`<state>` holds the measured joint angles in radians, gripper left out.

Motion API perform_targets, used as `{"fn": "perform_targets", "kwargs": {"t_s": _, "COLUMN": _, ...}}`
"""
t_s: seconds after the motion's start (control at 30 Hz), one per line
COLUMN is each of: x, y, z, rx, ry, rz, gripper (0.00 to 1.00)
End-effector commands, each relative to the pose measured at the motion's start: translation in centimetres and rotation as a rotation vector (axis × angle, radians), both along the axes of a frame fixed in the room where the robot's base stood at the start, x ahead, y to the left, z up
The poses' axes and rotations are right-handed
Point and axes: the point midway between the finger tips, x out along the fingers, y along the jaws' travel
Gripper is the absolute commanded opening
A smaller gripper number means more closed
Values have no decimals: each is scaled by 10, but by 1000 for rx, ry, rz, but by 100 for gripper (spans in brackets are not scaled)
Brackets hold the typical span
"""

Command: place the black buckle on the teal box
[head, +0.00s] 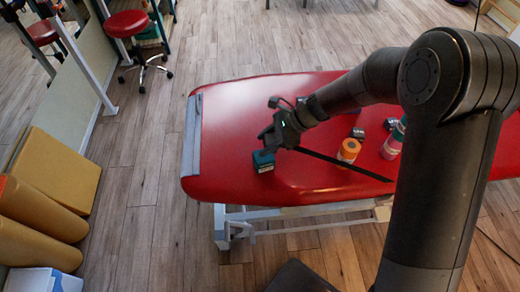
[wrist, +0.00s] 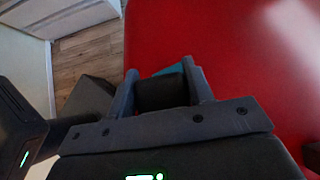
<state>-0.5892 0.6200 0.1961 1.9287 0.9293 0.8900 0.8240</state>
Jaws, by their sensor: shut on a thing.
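My gripper (head: 268,143) is over the left part of the red treatment table, just above the teal box (head: 263,161). In the wrist view, my gripper (wrist: 162,85) is shut on a dark block between its two fingers, the black buckle (wrist: 160,94). A strip of the teal box (wrist: 171,70) shows just beyond the buckle. The gripper hides most of the buckle in the head view. I cannot tell whether the buckle touches the box.
A long thin black strip (head: 345,165) runs right from near my gripper. The red table (head: 225,125) is clear at left.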

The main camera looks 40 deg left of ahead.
Motion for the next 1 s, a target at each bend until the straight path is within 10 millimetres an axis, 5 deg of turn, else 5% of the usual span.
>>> {"fn": "perform_targets", "kwargs": {"t_s": 0.2, "x": -8, "y": 19, "z": -13, "rx": 0, "ry": 0, "rz": -1, "gripper": 22}}
{"fn": "perform_targets", "kwargs": {"t_s": 0.53, "x": -9, "y": 19, "z": -51, "rx": -1, "ry": 2, "rz": -2, "gripper": 22}}
{"fn": "perform_targets", "kwargs": {"t_s": 0.9, "x": -8, "y": 19, "z": -55, "rx": 0, "ry": -1, "rz": -2, "gripper": 22}}
{"fn": "perform_targets", "kwargs": {"t_s": 0.93, "x": -8, "y": 19, "z": -55, "rx": 0, "ry": -2, "rz": -1, "gripper": 49}}
{"fn": "perform_targets", "kwargs": {"t_s": 1.0, "x": -8, "y": 19, "z": -55, "rx": 0, "ry": -2, "rz": -1, "gripper": 55}}
